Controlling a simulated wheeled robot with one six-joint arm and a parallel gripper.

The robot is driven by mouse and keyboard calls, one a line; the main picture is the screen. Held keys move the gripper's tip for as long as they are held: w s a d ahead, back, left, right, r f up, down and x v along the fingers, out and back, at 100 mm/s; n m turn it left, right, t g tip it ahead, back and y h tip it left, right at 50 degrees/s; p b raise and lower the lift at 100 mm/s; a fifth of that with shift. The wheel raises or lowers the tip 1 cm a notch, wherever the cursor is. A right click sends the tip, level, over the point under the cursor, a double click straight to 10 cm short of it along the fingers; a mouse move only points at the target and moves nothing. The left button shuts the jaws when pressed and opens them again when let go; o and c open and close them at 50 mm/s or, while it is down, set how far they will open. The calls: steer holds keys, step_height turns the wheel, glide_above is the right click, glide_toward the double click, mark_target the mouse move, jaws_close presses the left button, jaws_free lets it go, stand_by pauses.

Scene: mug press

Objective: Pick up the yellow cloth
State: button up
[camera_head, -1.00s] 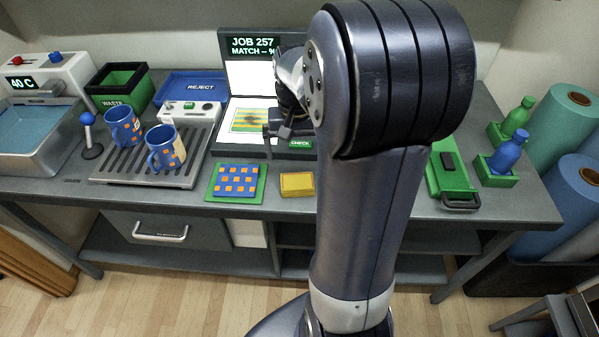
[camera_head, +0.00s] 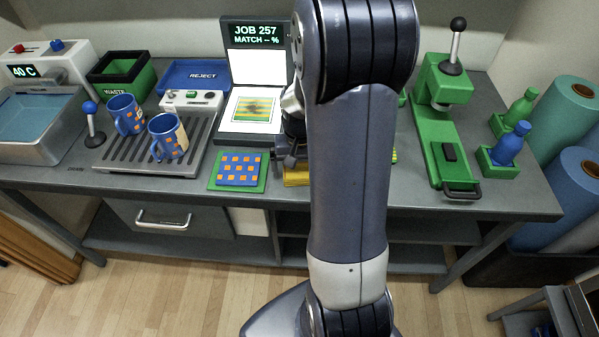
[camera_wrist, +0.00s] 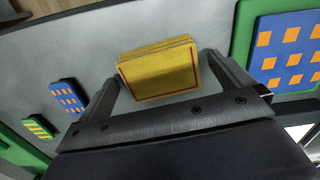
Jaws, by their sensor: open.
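The yellow cloth (camera_wrist: 158,68) is a folded pad with a dark red border line, lying flat on the grey bench. In the wrist view it lies between the two fingers of my gripper (camera_wrist: 160,75), which is open, with a gap at each side. In the head view only a yellow strip of the cloth (camera_head: 296,178) shows. My gripper (camera_head: 290,158) is just above and behind it there, and my arm hides much of this area.
A blue pad with orange squares on a green base (camera_head: 239,170) lies close left of the cloth. A light box (camera_head: 249,137) stands behind. A green press (camera_head: 445,110) stands right. Two blue mugs (camera_head: 168,137) stand on a slatted rack (camera_head: 190,160) at left.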

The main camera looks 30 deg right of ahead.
mark_target(300, 170)
steer(key=shift+c, duration=0.6)
steer(key=c, duration=0.9)
steer(key=shift+r, duration=0.1)
step_height(300, 170, up, 10)
